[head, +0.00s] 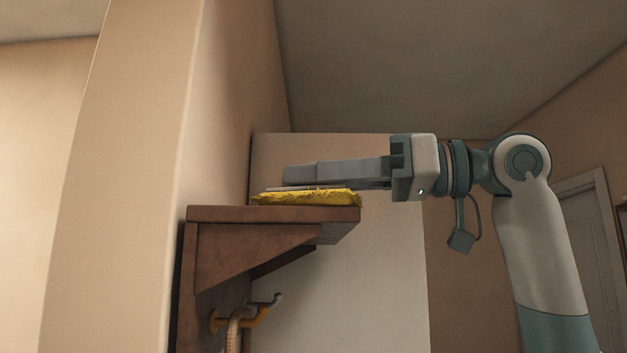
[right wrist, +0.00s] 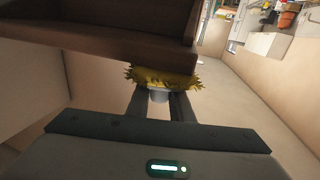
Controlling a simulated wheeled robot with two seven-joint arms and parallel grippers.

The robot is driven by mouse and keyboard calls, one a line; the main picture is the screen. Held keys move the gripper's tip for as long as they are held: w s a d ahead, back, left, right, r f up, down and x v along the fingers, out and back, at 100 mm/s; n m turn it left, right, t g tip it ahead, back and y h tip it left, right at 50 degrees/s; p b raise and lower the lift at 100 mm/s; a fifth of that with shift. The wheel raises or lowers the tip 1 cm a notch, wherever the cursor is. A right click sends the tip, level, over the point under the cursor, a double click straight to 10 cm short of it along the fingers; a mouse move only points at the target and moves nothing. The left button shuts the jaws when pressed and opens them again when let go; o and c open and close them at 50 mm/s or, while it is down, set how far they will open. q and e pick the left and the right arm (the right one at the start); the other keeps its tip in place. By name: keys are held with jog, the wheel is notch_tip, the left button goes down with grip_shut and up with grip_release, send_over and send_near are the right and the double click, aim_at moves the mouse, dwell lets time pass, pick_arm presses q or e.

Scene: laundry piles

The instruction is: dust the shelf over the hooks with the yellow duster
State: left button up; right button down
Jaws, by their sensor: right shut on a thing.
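The brown wooden shelf (head: 275,214) juts from the wall at the picture's middle, with a hook (head: 262,315) under it. The yellow duster (head: 306,198) lies along the shelf's top, apparently touching it. My right gripper (head: 300,178) comes in from the right, level above the shelf, and is shut on the duster. In the right wrist view the duster's shaggy yellow edge (right wrist: 160,77) shows at the fingertips (right wrist: 160,100), beside the dark brown shelf (right wrist: 110,45). A pale grey piece, perhaps its handle, sits between the fingers. My left gripper is not in view.
A wall edge (head: 120,180) stands close at the left of the shelf. A tan strap or cord (head: 234,332) hangs from the hook. A door frame (head: 590,215) is at the far right.

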jog(key=shift+a, duration=0.1)
jog(key=shift+x, duration=0.85)
jog(key=shift+s, duration=0.2)
jog(key=shift+w+p, duration=0.15)
jog(key=shift+p, duration=0.15)
jog(key=shift+w+p, duration=0.8)
jog(key=shift+w, duration=0.3)
jog(key=shift+w+f, duration=0.1)
jog(key=shift+w, duration=0.4)
jog(key=shift+w+p, duration=0.1)
jog(key=shift+p, duration=0.25)
